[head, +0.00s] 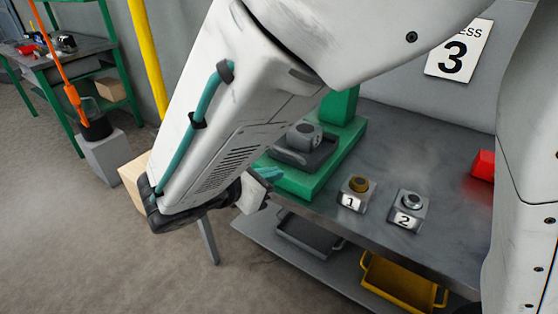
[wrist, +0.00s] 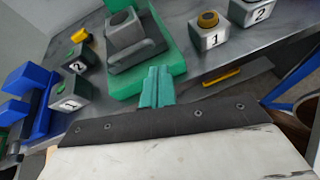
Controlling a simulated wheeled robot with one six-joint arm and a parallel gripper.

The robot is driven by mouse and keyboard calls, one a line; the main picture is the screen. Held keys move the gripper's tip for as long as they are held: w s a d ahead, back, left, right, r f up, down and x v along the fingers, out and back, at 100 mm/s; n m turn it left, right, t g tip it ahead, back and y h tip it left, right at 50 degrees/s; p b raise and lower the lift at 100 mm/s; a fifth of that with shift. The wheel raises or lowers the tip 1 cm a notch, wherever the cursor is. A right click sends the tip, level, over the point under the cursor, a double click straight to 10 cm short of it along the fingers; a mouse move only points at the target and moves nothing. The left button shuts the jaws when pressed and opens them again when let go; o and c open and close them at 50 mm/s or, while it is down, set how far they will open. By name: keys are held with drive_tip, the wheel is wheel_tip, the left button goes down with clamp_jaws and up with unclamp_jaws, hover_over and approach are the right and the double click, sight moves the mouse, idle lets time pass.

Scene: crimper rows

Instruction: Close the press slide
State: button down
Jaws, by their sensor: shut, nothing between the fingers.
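The press has a green base (head: 325,168) on the grey bench, and it also shows in the wrist view (wrist: 172,62). Its dark grey slide (head: 299,158) sits on the base and carries a grey block with a round recess; the slide also shows in the wrist view (wrist: 137,54). My gripper (head: 269,174) is at the front end of the press. Its teal fingers (wrist: 157,73) are together and empty, pointing toward the slide. I cannot tell whether they touch the base. My arm hides part of the press in the head view.
Button boxes marked 1 (head: 352,202) and 2 (head: 408,218) stand right of the press. A blue fixture (wrist: 38,90) with two more boxes is left in the wrist view. A yellow tray (head: 395,285) and grey tray (head: 308,238) lie on the lower shelf. Open floor lies left.

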sight(288, 158)
drive_tip(key=a+f+n+t+y, duration=0.1)
drive_tip(key=a+f+n+t, duration=0.15)
drive_tip(key=a, duration=0.35)
drive_tip(key=shift+n, duration=0.35)
drive_tip(key=x, duration=0.8)
drive_tip(key=r+x, duration=0.1)
drive_tip(key=x, duration=0.3)
drive_tip(key=shift+d, duration=0.45)
drive_tip(key=shift+w+d, duration=0.3)
drive_tip(key=shift+w, duration=0.1)
